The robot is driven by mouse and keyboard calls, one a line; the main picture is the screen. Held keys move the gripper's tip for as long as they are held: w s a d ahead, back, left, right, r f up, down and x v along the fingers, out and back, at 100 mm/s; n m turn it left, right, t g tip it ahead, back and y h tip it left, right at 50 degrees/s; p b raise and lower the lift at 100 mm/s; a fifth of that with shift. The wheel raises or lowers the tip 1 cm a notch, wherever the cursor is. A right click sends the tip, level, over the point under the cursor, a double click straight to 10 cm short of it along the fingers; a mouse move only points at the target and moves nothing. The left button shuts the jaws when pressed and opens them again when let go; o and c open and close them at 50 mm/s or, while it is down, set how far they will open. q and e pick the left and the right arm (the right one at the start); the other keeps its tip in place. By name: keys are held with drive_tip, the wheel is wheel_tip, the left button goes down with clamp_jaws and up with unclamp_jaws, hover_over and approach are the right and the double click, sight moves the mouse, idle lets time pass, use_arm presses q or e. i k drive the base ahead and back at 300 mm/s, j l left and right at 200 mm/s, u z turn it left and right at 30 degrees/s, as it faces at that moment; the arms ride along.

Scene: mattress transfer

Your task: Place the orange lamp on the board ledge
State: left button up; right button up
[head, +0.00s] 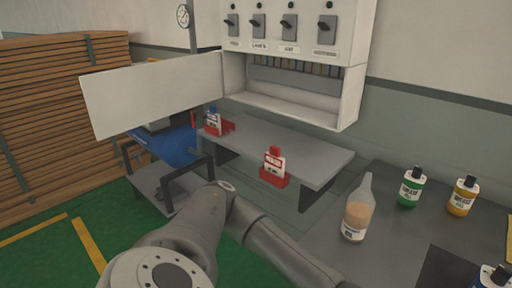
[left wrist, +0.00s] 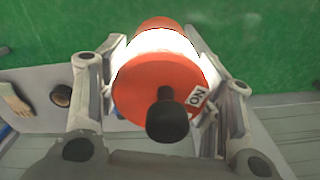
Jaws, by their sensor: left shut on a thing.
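The orange lamp (left wrist: 150,78) fills the middle of the left wrist view. It has an orange body, a bright white glowing band, a black knob and a small label reading "NO". My left gripper (left wrist: 158,58) is shut on it, with fingers on both sides. The head view shows neither the lamp nor this gripper, only an arm at the bottom. The white electrical board (head: 295,30) hangs on the wall, with its door (head: 155,92) swung open to the left. Its ledge (head: 290,108) is bare below a row of coloured parts. My right gripper is not in view.
A dark table (head: 390,235) at right holds a clear bottle (head: 356,212), a green bottle (head: 411,187) and a yellow one (head: 462,196). Stacked planks (head: 60,110) stand at left.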

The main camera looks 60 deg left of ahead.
sight(290, 158)
drive_tip(key=j+u, duration=0.1)
drive_tip(key=j, duration=1.85)
